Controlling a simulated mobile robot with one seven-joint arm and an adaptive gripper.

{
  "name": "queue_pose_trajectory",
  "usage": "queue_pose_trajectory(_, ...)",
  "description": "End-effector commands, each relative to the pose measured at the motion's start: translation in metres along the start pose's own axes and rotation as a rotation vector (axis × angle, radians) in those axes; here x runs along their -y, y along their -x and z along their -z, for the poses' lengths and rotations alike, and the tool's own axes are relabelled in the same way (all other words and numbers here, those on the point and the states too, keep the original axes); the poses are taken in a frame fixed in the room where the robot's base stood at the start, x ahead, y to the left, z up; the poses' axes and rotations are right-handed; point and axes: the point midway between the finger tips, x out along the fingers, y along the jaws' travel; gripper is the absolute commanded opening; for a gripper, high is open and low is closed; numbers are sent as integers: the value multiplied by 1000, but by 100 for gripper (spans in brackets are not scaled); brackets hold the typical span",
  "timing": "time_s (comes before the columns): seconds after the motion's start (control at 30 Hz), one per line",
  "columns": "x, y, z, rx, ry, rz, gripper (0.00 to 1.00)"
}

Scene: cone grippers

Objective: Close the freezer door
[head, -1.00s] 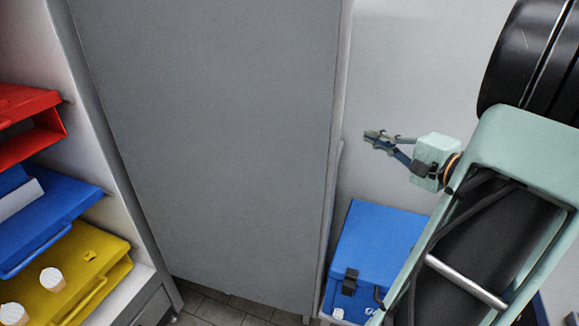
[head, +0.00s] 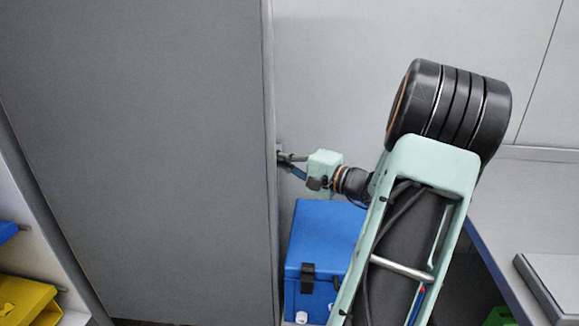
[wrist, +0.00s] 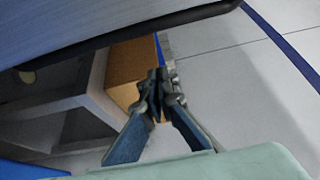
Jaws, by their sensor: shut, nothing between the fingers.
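The freezer door (head: 140,150) is a large flat grey panel filling the left half of the head view, seen face on and standing open. Its right edge is vertical. My gripper (head: 281,155) is at that right edge, with its tips partly overlapping or very close to it; I cannot tell whether they touch. In the wrist view my gripper (wrist: 160,78) has its fingers together with nothing between them. A grey panel with a dark rim (wrist: 110,30) crosses the top left there, probably the door.
A blue cooler box (head: 325,250) stands below my gripper. A yellow bin (head: 25,300) sits on a shelf at lower left. A counter (head: 530,200) is at right. The wrist view shows a brown box (wrist: 130,75) beside grey shelving (wrist: 80,100). The wall behind is plain.

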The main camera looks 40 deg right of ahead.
Motion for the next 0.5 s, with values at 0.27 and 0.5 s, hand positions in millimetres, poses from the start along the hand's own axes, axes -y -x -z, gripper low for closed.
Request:
queue_pose_trajectory(0.27,0,-7,-25,-2,0,-1,0)
queue_pose_trajectory(0.5,0,-3,-37,-1,0,0,0)
